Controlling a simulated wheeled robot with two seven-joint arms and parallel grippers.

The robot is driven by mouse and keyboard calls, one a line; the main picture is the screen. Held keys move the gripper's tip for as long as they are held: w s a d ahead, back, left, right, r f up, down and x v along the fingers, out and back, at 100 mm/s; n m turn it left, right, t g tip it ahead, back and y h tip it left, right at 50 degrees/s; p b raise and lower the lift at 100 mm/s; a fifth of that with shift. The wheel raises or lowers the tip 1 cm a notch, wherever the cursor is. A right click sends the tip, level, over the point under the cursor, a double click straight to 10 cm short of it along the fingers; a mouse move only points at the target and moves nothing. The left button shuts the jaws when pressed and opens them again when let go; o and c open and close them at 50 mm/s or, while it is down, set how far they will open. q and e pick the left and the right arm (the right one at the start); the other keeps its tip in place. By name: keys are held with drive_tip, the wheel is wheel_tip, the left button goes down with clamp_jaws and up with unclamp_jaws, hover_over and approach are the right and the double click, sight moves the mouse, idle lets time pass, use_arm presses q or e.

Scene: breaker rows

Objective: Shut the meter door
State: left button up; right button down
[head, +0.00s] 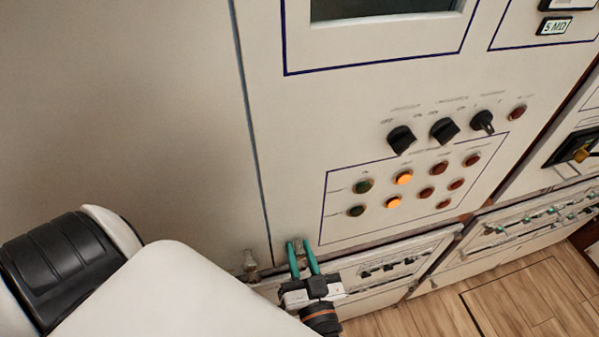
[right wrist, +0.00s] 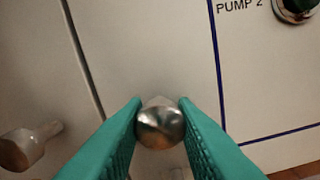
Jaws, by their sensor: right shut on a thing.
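The meter door (head: 300,150) is a pale panel with a dark window at its top, black rotary switches and several coloured lamps. My right gripper (head: 303,247) is at the door's lower left corner. In the right wrist view, its teal fingers (right wrist: 160,120) are shut on a round silver knob (right wrist: 160,122) at that corner, and they partly hide its sides. A dark seam runs along the door's left edge; I cannot tell how far the door stands open. My left gripper is not in view.
A second knob (head: 250,262) sits on the plain panel (head: 130,110) left of the seam; it also shows in the right wrist view (right wrist: 28,146). Breaker rows (head: 395,266) lie below the door and to the right (head: 540,222). The wooden floor (head: 510,300) at lower right is clear.

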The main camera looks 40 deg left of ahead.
drive_tip(key=shift+w+a+r, duration=0.1)
drive_tip(key=shift+a+r, duration=0.05)
drive_tip(key=shift+r, duration=0.1)
drive_tip(key=c, duration=1.6)
unclamp_jaws()
drive_tip(key=o, duration=0.4)
drive_tip(key=shift+w+a, duration=0.1)
drive_tip(key=shift+o, duration=0.2)
drive_tip(key=shift+f, duration=0.15)
drive_tip(key=shift+f, duration=0.1)
drive_tip(key=shift+s+d+f+b, duration=0.2)
drive_tip(key=shift+s+d+b, duration=0.15)
drive_tip(key=shift+s, duration=0.15)
drive_tip(key=b+v, duration=0.3)
drive_tip(key=v, duration=0.8)
drive_tip(key=shift+w+d+r, duration=0.2)
drive_tip(key=shift+r, duration=0.15)
